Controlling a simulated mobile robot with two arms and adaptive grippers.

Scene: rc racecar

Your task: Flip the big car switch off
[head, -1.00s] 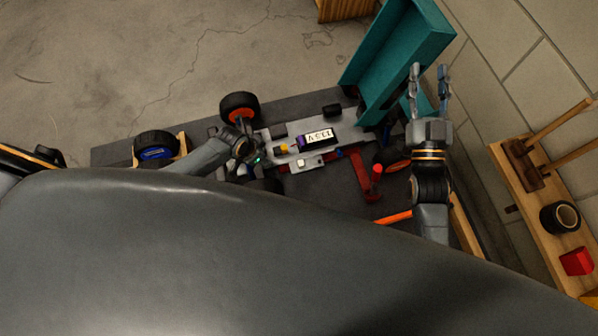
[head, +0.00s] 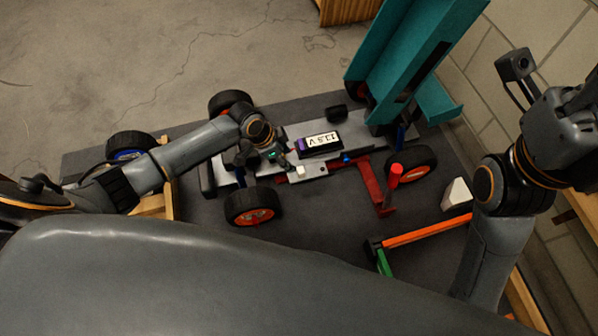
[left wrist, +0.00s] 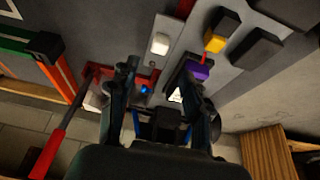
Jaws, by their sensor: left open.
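The car (head: 335,167) lies on a dark mat, with a grey chassis plate. A small white block (head: 300,171), which looks like the switch, sits on the plate near the battery (head: 318,144) with a white label and purple end. In the left wrist view the white block (left wrist: 160,44) is just beyond my left gripper (left wrist: 164,78). Its fingers are apart and empty, over the plate. In the head view my left gripper (head: 284,162) is right beside the white block. I cannot tell whether the switch is on or off.
A red bar (head: 375,185) and an orange and green frame (head: 425,231) lie near the car. Wheels (head: 252,206) stick out around the chassis. A yellow part (left wrist: 214,42) sits beside the purple battery end.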

